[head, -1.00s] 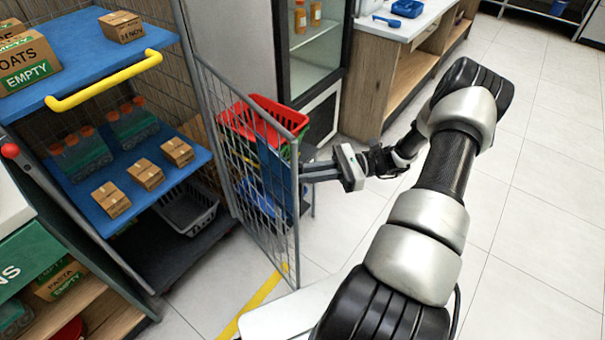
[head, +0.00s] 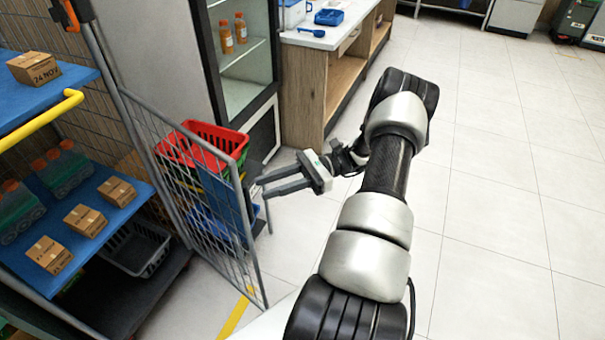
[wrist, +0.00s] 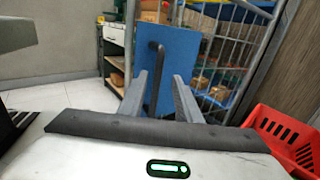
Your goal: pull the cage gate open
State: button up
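The cage gate (head: 232,262) is a grey wire-mesh door standing out from the blue-shelved cage in the head view. It carries a blue panel, seen in the wrist view (wrist: 184,52), with a dark upright bar handle (wrist: 154,58). My gripper (head: 258,187) is at the gate's free edge, fingers pointing left towards it. In the wrist view my gripper (wrist: 159,76) has its two fingers apart, with the handle appearing between them. Neither finger is visibly pressed on the handle. I cannot tell how deep the handle sits between them.
Red crates (head: 215,138) stand behind the gate and also show at the right of the wrist view (wrist: 285,135). A glass-door fridge (head: 240,60) and a wooden counter (head: 328,85) stand beyond. Boxes sit on the cage's blue shelf (head: 110,215). The tiled floor (head: 480,220) at right is clear.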

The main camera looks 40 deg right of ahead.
jog(key=v, duration=1.1)
jog(key=shift+b, duration=0.35)
